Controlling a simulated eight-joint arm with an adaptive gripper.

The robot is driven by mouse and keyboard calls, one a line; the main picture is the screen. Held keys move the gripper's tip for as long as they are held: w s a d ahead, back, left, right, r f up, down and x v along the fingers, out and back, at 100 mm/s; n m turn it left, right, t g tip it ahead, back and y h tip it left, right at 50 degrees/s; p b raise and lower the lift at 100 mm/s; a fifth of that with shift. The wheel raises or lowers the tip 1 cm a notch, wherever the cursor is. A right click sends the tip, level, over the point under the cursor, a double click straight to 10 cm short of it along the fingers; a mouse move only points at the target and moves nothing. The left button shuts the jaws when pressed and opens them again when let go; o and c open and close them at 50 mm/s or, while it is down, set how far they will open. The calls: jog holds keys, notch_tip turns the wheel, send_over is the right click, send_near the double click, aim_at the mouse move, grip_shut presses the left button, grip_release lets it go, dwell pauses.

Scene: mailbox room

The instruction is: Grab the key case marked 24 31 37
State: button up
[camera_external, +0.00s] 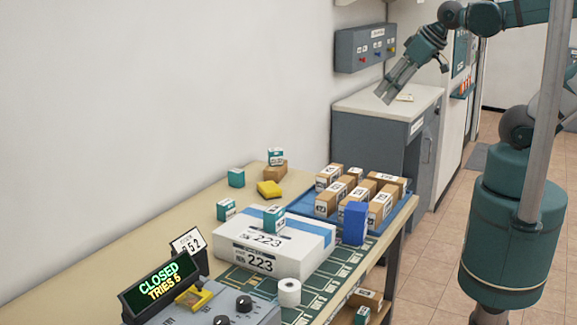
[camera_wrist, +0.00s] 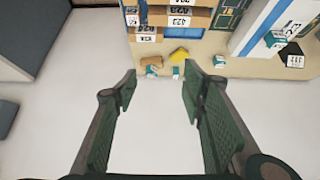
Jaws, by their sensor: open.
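Several small teal-and-white cases stand on the beige table: one (camera_external: 236,178) at the back, one (camera_external: 226,210) nearer the front, one (camera_external: 275,157) on a small brown box, and one (camera_external: 274,219) on the white 223 parcel. Their markings are too small to read, so I cannot tell which is 24 31 37. In the wrist view, small teal cases (camera_wrist: 152,71) (camera_wrist: 219,62) lie beyond my fingertips, near the table edge. My gripper (camera_external: 387,94) is open and empty, high at the back right, well away from the cases; its spread fingers (camera_wrist: 160,90) show in the wrist view.
A blue tray (camera_external: 407,213) of brown boxes and a blue block (camera_external: 354,223) stand right of the white parcel (camera_external: 262,262). A yellow object (camera_external: 269,188) lies among the cases. A grey cabinet (camera_external: 368,150) stands behind. The front has a panel with a "CLOSED TRIES 5" display (camera_external: 160,280).

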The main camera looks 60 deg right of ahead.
jog(key=n+g, duration=0.7)
jog(key=n, duration=1)
send_over(225, 201)
jog(key=f, duration=1.3)
jog(key=f+b, duration=0.1)
jog(key=f, duration=1.2)
jog(key=shift+s+d+f, duration=0.1)
jog(key=shift+d+f, duration=0.1)
jog(key=shift+a+f, duration=0.25)
jog(key=shift+f, duration=0.15)
jog(key=shift+f, duration=0.1)
jog(key=shift+f, duration=1.2)
